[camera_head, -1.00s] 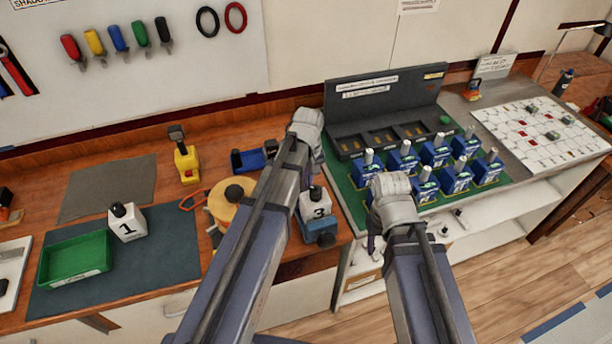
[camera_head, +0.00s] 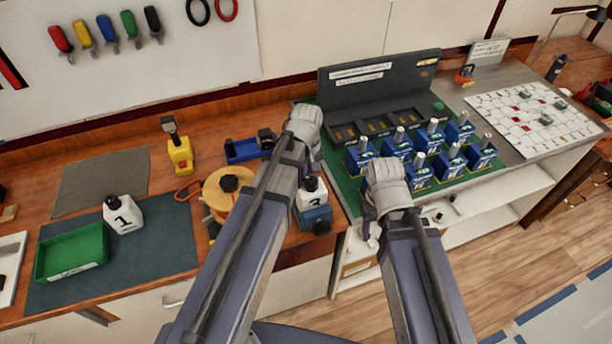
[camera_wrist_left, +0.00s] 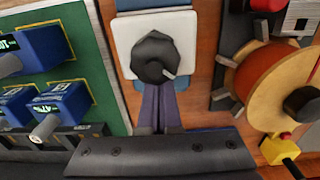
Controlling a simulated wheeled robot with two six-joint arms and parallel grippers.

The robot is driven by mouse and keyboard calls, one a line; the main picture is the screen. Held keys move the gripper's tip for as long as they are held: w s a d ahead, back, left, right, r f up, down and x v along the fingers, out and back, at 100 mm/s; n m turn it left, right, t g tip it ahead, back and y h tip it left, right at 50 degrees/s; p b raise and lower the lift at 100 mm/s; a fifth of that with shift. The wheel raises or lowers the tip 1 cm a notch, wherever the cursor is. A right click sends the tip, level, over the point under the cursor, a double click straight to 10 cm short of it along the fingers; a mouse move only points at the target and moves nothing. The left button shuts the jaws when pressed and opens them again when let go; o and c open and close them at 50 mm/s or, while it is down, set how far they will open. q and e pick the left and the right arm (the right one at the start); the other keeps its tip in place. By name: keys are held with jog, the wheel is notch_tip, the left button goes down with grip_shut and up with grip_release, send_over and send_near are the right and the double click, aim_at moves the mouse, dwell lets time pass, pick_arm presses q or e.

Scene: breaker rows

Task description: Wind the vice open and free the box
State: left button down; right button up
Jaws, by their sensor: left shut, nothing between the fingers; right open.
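A blue vice (camera_head: 318,219) stands at the right end of the wooden bench. A white box (camera_head: 306,197) with a black knob on top sits in it; its label is partly covered by my left arm. In the left wrist view, the box (camera_wrist_left: 122,38) is seen from above, with blue vice parts (camera_wrist_left: 150,4) at its edge. My left gripper (camera_wrist_left: 159,92) is shut and empty, its tips beside or over the black knob; I cannot tell if they touch. My right gripper (camera_head: 371,236) is open and empty, in front of the breaker table, right of the vice.
A round yellow winder (camera_head: 226,200) stands close left of the vice. A blue tool (camera_head: 241,151) and a yellow tool (camera_head: 179,154) are behind. A white box marked 1 (camera_head: 123,215) and a green tray (camera_head: 72,253) lie left. Several blue breakers (camera_head: 420,172) stand right.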

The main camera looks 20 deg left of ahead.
pick_arm(q)
jog(key=w+a+r+p, duration=0.2)
jog(key=w+r+p, duration=0.1)
jog(key=r+p, duration=0.7)
jog(key=shift+w+a, duration=0.15)
jog(key=shift+f, duration=0.1)
